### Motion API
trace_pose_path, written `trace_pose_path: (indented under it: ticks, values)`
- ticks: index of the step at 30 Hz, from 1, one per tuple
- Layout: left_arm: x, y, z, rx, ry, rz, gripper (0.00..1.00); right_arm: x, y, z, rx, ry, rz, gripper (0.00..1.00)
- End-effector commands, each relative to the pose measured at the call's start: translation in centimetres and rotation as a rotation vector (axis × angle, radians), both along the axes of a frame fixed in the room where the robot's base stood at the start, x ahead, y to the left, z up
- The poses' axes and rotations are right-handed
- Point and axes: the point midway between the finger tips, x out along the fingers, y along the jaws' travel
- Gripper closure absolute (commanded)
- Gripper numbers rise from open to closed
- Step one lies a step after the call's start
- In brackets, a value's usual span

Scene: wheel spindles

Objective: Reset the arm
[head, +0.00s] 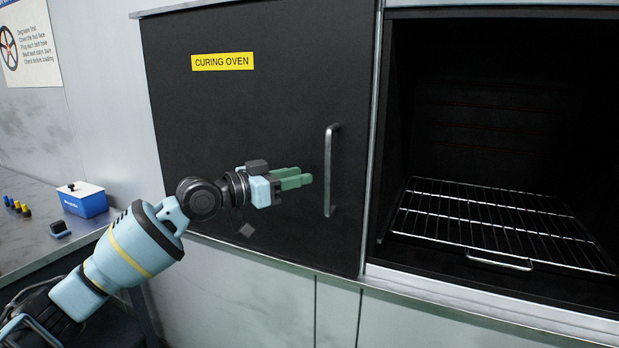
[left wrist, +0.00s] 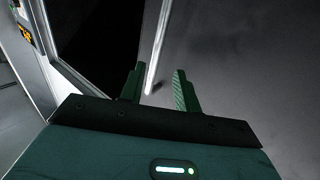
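My left gripper (head: 294,179) reaches in from the left, in front of the black curing oven door (head: 240,120). Its green fingers point right, toward the vertical metal door handle (head: 329,170), and end a little short of it in the head view. In the left wrist view the fingers (left wrist: 159,88) are apart with nothing held between them. The handle (left wrist: 157,50) shows beyond the gap; I see no contact. My right gripper is not in view.
The oven's dark interior is open to the right of the door, with an empty wire rack (head: 490,222) inside. A counter at left holds a blue box (head: 84,201), a small dark block (head: 60,229) and several yellow-and-dark pegs (head: 18,207). A poster (head: 28,42) hangs above.

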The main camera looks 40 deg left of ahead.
Motion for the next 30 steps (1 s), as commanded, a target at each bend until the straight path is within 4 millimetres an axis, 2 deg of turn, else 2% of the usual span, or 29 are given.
trace_pose_path:
  ticks: [8,11,14,17,18,20,24,26,30]
  values:
    - [0.0,-0.1,-0.3,-0.001,0.004,0.0,0.68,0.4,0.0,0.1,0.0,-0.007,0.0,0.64]
    - [0.2,-0.4,-2.2,0.0,0.027,0.002,0.68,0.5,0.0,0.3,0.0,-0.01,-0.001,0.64]
    - [0.2,-1.4,-6.4,0.004,0.074,0.008,0.68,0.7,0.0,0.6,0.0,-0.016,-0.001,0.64]
    - [-0.4,-2.8,-12.3,0.013,0.14,0.018,0.68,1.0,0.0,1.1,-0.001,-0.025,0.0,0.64]
    - [-0.9,-3.5,-14.8,0.017,0.169,0.021,0.68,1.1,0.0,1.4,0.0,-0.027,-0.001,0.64]
    - [-2.0,-4.4,-18.5,0.023,0.21,0.028,0.68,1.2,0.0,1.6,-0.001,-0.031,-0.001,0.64]
    - [-5.5,-7.0,-26.5,0.041,0.305,0.044,0.68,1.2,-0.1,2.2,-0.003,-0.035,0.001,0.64]
    - [-7.4,-8.3,-29.7,0.049,0.345,0.05,0.68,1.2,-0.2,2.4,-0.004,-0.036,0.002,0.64]
    - [-12.9,-11.3,-36.3,0.068,0.437,0.068,0.68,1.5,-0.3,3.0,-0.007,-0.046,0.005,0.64]
